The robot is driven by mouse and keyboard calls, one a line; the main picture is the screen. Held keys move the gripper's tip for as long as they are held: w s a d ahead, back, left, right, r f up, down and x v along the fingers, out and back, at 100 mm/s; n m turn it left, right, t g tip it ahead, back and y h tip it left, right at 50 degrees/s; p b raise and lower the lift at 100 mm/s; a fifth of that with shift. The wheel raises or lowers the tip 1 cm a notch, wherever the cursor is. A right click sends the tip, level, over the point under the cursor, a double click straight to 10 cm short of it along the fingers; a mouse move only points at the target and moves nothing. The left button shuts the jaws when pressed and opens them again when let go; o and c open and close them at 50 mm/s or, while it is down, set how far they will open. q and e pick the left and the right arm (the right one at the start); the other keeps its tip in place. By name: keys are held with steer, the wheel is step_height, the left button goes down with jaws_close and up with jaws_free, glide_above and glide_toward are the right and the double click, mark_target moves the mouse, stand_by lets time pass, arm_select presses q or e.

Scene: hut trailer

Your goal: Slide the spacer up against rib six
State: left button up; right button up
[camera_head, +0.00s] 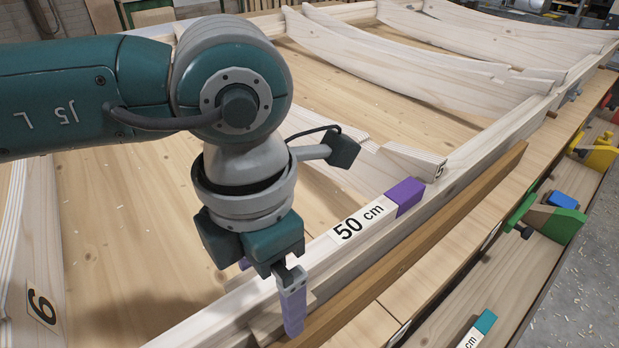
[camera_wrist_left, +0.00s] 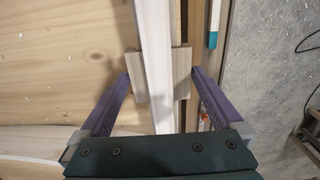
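The spacer (camera_head: 362,222) is a pale bar marked "50 cm" with a purple end, lying along the frame's long side rail. Its purple end is beside the end of a curved rib (camera_head: 395,165); I cannot tell if they touch. A pale bar (camera_wrist_left: 158,40) runs between my fingers in the left wrist view, with short wooden block ends (camera_wrist_left: 182,72) on both sides. My left gripper (camera_head: 268,300) points down with its purple fingers apart, straddling the bar. A rib with a number label (camera_head: 42,305), a 6 or 9, stands at the lower left. My right gripper is not in view.
A brown wooden strip (camera_head: 440,232) runs along the rail's right side. Yellow (camera_head: 596,152) and green (camera_head: 558,222) clamps and a teal-ended bar (camera_head: 484,324) lie further right. More curved ribs (camera_head: 400,60) cross the frame at the back.

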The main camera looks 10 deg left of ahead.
mark_target(266, 282)
arm_select(q)
steer(key=shift+r, duration=0.1)
step_height(266, 282, up, 10)
steer(key=shift+f, duration=0.1)
stand_by(0.3)
